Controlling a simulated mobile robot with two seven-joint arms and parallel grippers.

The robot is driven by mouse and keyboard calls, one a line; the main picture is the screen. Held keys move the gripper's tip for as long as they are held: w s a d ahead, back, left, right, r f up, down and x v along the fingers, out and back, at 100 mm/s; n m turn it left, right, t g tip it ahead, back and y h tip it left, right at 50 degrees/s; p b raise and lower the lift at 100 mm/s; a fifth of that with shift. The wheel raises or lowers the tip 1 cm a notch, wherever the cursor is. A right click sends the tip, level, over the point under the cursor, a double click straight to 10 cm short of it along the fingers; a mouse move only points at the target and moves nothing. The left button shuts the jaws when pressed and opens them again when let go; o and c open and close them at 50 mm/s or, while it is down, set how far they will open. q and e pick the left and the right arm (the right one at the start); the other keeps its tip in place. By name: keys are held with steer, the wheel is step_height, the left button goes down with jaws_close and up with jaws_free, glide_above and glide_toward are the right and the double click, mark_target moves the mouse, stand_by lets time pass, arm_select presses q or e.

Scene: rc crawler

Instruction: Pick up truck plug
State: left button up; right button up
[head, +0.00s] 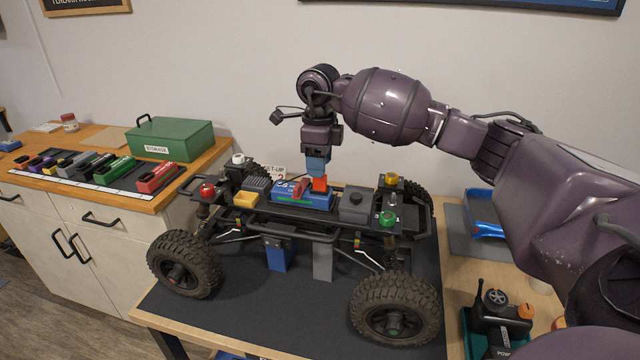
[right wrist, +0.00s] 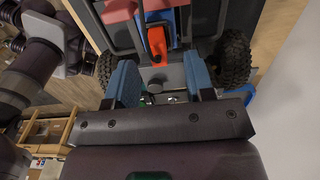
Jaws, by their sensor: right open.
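The truck, a black crawler chassis (head: 345,228) with big tyres, stands on a dark mat. A blue battery pack (head: 290,197) lies on its deck. An orange-red plug (head: 320,184) sits at the pack's right end, just under my right gripper (head: 317,170). In the right wrist view the plug (right wrist: 157,42) shows beyond the two blue fingers of the gripper (right wrist: 160,76), roughly in line with the gap. The fingers are apart with no plug between them. A darker red piece (head: 300,187) is beside the plug. My left gripper is not in view.
Coloured caps and a yellow tray (head: 246,199) crowd the deck around the pack. A green storage box (head: 172,138) and a row of battery packs are on the left cabinet. A black and green device (head: 497,318) stands at the right.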

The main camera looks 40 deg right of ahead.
mark_target(320, 184)
step_height(320, 184, down, 4)
steer(key=shift+s+a+f, duration=0.1)
steer(key=shift+s, duration=0.05)
jaws_close()
stand_by(0.3)
